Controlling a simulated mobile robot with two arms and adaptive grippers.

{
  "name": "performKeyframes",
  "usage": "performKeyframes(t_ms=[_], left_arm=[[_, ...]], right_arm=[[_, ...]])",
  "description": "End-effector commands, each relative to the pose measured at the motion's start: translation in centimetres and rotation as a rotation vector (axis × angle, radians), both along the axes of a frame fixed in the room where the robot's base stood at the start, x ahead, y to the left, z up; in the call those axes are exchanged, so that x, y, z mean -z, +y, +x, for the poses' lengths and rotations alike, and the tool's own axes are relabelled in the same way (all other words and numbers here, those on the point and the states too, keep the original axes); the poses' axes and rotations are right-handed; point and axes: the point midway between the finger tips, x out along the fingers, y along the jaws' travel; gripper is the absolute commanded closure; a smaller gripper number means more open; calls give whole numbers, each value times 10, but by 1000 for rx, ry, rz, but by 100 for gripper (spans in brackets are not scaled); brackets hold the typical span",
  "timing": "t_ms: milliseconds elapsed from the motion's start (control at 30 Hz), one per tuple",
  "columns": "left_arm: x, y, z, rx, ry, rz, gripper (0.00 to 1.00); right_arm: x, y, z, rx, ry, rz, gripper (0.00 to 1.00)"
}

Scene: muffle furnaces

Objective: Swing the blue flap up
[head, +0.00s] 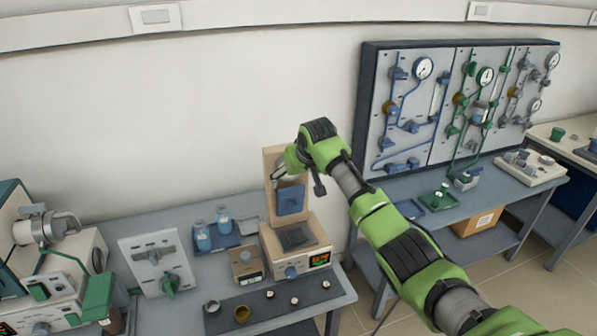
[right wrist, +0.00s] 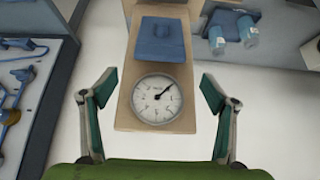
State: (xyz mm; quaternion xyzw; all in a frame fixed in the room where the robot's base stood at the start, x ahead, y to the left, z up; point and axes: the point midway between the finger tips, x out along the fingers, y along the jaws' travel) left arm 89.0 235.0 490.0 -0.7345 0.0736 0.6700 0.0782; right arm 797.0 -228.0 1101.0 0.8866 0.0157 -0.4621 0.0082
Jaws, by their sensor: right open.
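The blue flap (head: 291,200) hangs on the front of an upright beige panel (head: 273,160), which rises behind a small beige unit (head: 315,255) on the bench. In the right wrist view the blue flap (right wrist: 160,47) lies flat with a small tab, and a round white dial (right wrist: 158,98) sits on the same panel. My right gripper (head: 284,168) is at the panel's upper part, above the flap. In the right wrist view its open fingers (right wrist: 160,92) stand on either side of the panel with nothing between them touched. My left gripper is not in view.
A grey plate with a green handle (head: 170,283) stands farther left. Small pots (head: 242,314) lie on the front mat. A gauge board (head: 420,110) stands at right.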

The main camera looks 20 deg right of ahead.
Motion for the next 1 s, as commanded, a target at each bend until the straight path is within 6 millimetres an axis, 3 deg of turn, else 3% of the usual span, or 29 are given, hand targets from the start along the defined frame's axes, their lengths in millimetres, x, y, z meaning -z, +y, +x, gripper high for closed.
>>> performKeyframes(t_ms=[200,400,867,1000], left_arm=[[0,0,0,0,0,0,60],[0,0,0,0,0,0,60],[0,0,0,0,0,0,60],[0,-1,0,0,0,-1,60]], right_arm=[[-27,-1,-17,0,-4,0,21],[-38,-1,-25,0,-3,0,21],[-39,-1,-26,0,-2,0,21],[-20,5,-36,-16,12,-4,21]])
